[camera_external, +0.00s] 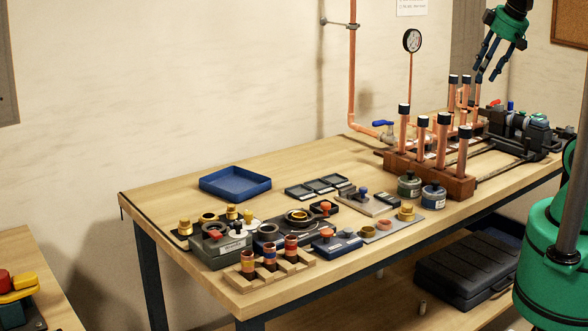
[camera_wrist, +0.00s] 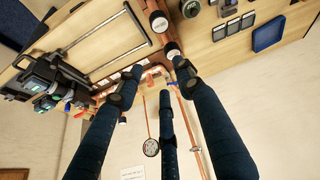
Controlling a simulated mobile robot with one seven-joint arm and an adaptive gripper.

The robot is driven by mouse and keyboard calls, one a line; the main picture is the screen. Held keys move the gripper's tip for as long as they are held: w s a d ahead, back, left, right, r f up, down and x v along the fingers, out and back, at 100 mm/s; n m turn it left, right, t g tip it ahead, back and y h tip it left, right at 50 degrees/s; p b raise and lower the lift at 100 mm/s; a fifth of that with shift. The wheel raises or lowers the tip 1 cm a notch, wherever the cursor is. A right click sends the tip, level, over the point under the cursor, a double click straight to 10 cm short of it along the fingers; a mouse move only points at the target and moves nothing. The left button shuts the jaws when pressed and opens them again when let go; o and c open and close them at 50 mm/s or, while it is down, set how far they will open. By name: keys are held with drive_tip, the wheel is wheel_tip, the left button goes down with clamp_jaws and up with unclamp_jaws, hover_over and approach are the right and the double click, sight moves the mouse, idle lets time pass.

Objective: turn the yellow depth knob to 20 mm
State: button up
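I cannot tell which part is the yellow depth knob. Yellow or brass-coloured round pieces stand at the front left of the bench: one at the left (camera_external: 185,227), one beside the grey block (camera_external: 232,212), and one farther right (camera_external: 406,212). No scale or 20 mm mark is readable. My gripper (camera_external: 487,74) is high above the right part of the bench, over the copper pipes and far from these pieces. Its dark blue fingers are spread with nothing between them; they also show in the wrist view (camera_wrist: 155,88).
Upright copper pipes with black caps (camera_external: 443,140) stand in a reddish-brown block (camera_external: 430,178) below my gripper. A gauge (camera_external: 412,41) rises behind. A dark machine (camera_external: 520,125) fills the right end. A blue tray (camera_external: 235,184) sits at the left rear, with bare wood nearby.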

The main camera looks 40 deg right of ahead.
drive_tip(key=w+a+r+n+g+p, duration=0.1)
drive_tip(key=w+a+r+n+p, duration=0.2)
drive_tip(key=w+a+n, duration=0.8)
drive_tip(key=n+p, duration=0.6)
drive_tip(key=n, duration=1.3)
hover_over(248, 211)
drive_tip(key=s+a, duration=0.1)
drive_tip(key=s, duration=0.5)
wheel_tip(248, 211, down, 21)
drive_tip(key=shift+a+f+h, duration=0.15)
drive_tip(key=shift+h, duration=0.25)
drive_tip(key=x, duration=1.4)
drive_tip(key=shift+w+b, duration=0.1)
drive_tip(key=shift+b, duration=0.3)
